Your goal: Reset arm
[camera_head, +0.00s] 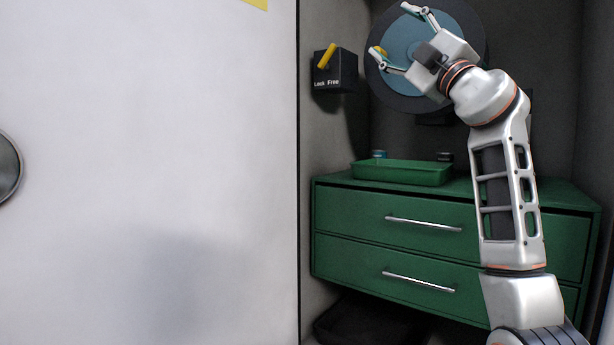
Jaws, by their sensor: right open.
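My right arm rises from the lower right of the head view. Its right gripper (397,38) is open in front of a round dark disc (462,22) with a blue-grey centre. The fingers are spread apart, and a small yellow-orange piece (380,50) shows beside the lower finger. I cannot tell whether the gripper touches the disc. My left gripper is not in view.
A black switch box (334,72) marked "Lock Free" with a yellow lever (327,56) is on the wall. A green cabinet (350,236) with two drawers carries a green tray (403,181). A large white panel (150,150) fills the left.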

